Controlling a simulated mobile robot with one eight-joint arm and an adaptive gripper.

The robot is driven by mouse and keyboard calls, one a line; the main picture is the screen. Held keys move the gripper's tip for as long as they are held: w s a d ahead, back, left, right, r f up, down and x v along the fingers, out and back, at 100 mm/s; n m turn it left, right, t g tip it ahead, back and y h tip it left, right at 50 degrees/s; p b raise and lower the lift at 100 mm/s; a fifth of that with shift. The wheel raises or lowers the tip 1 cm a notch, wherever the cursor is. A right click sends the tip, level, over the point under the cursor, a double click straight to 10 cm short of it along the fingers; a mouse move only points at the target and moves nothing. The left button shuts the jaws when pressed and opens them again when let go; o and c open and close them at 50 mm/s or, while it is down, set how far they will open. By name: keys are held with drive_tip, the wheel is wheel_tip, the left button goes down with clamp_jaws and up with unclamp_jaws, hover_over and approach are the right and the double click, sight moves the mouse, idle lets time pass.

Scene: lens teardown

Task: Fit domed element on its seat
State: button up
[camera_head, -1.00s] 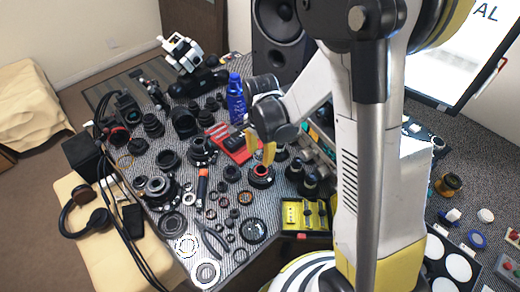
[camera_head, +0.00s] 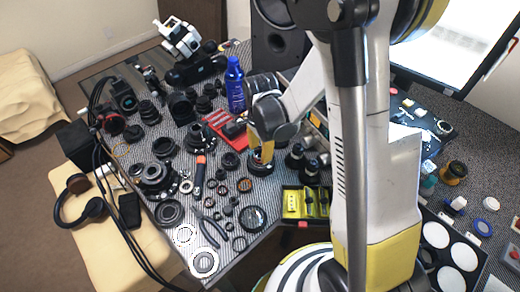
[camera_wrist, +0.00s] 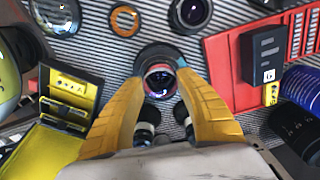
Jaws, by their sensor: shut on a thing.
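My gripper (camera_wrist: 161,76) has yellow fingers, seen in the wrist view with their tips on either side of a small round glass piece, which I take for the domed element (camera_wrist: 159,81). The fingers are shut on it. Directly beneath is a dark round lens barrel (camera_wrist: 157,57), probably the seat. I cannot tell whether the element touches it. In the head view my gripper (camera_head: 260,155) points down over the same barrel (camera_head: 258,168), and the fingers hide the element.
A red tray (camera_wrist: 230,70) with a black block lies to the right in the wrist view. A yellow-lined case (camera_wrist: 62,112) is open at left. A blue bottle (camera_head: 235,88) stands behind the gripper. Several lens parts and rings crowd the striped table.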

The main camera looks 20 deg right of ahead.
drive_tip(key=shift+f+b, duration=0.3)
drive_tip(key=shift+f, duration=0.3)
drive_tip(key=shift+f+b, duration=0.25)
drive_tip(key=shift+b, duration=0.1)
drive_tip(key=shift+r, duration=0.25)
drive_tip(key=shift+f+b, duration=0.15)
drive_tip(key=shift+b, duration=0.3)
idle(1.6)
drive_tip(key=o, duration=1.5)
drive_tip(key=shift+o, duration=0.2)
drive_tip(key=shift+r+p, duration=2.5)
drive_tip(key=shift+r, duration=1)
